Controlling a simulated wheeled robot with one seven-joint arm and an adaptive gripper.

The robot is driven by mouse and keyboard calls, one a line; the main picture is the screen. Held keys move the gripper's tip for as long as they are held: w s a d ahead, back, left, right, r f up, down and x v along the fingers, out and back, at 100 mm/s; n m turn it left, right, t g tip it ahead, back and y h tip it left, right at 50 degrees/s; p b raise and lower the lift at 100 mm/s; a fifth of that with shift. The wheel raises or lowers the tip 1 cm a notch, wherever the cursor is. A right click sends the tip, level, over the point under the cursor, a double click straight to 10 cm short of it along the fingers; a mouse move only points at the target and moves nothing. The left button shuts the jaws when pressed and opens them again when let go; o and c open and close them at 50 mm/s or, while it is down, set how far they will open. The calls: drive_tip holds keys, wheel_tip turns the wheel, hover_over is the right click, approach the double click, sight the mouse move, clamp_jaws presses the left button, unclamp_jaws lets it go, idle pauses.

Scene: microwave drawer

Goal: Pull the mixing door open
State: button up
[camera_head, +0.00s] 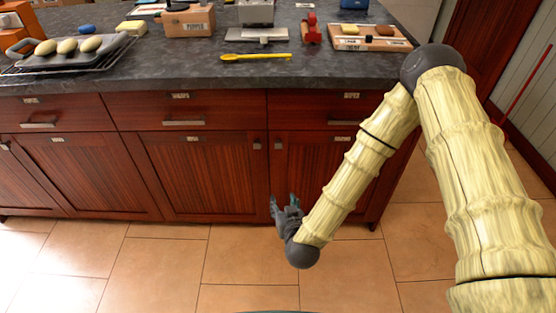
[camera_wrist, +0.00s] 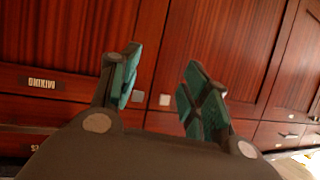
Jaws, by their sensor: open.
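The dark red cabinet doors are all shut in the head view: a left door (camera_head: 90,178), a middle door (camera_head: 200,178) and a right door (camera_head: 300,170). Their labels are too small to read, so I cannot tell which is the mixing door. Two small square knobs, one on the middle door (camera_head: 257,146) and one on the right door (camera_head: 279,146), flank the seam. The wrist view shows two knobs, left (camera_wrist: 138,96) and right (camera_wrist: 165,100), beyond my fingers. My gripper (camera_head: 284,203) is open and empty, low in front of the right door, apart from the knobs.
Drawers with bar handles (camera_head: 184,122) run above the doors. The dark countertop (camera_head: 180,85) holds a rack, boxes, a yellow utensil (camera_head: 256,57) and a red item (camera_head: 311,30). The tiled floor (camera_head: 160,265) in front is clear.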

sight(279, 146)
drive_tip(key=w+r+t+h+b, duration=0.1)
drive_tip(key=w+r, duration=0.1)
drive_tip(key=w, duration=0.4)
drive_tip(key=w+a+r+m+t+h+b, duration=0.1)
drive_tip(key=w+r+t+b, duration=0.1)
drive_tip(key=w, duration=0.4)
drive_tip(key=w+r+t+b, duration=0.1)
drive_tip(key=w+r, duration=0.2)
drive_tip(key=w, duration=0.3)
drive_tip(key=shift+w+a+r+m+t+h, duration=0.1)
drive_tip(key=shift+w+a+m+t+h, duration=0.2)
drive_tip(key=shift+m+t+h, duration=0.1)
clamp_jaws()
